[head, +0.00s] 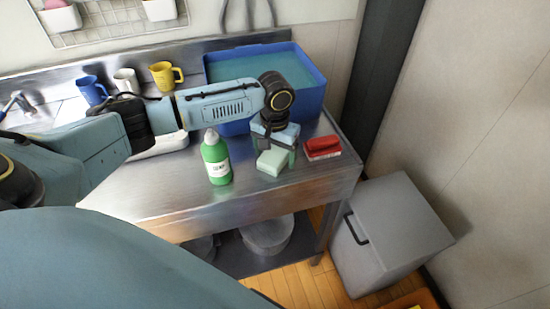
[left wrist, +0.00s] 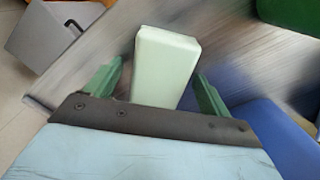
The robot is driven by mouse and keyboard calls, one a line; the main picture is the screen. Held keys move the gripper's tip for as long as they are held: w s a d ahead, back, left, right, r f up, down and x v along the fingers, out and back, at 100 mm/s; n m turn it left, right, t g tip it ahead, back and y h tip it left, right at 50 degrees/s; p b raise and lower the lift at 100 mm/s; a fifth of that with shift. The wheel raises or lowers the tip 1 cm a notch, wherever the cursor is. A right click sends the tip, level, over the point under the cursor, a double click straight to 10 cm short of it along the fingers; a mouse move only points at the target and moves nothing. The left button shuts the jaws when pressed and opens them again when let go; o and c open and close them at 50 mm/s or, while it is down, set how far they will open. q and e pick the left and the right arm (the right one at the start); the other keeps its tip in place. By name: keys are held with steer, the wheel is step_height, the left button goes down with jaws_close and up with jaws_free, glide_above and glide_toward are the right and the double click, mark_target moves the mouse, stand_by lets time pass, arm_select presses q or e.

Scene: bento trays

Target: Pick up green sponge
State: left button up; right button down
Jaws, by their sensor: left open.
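The green sponge (head: 272,161) is a pale green block on the steel counter, near its front edge. In the left wrist view the sponge (left wrist: 165,62) lies between the two green fingers of my left gripper (left wrist: 158,85), which are spread apart with a gap on each side. In the head view my left gripper (head: 277,150) points down over the sponge and covers part of its far side. My right gripper is not in view.
A green bottle (head: 216,160) stands left of the sponge. A red brush-like item (head: 322,148) lies to the right. A blue basin (head: 313,100) stands behind. Blue, white and yellow mugs (head: 163,75) are at the back left. A grey bin (head: 395,230) stands on the floor.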

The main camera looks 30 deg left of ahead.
mark_target(275, 153)
arm_select(q)
steer(key=shift+f, duration=0.1)
steer(key=c, duration=1.1)
step_height(275, 153, up, 10)
steer(key=shift+r+p, duration=0.1)
steer(key=shift+p, duration=0.75)
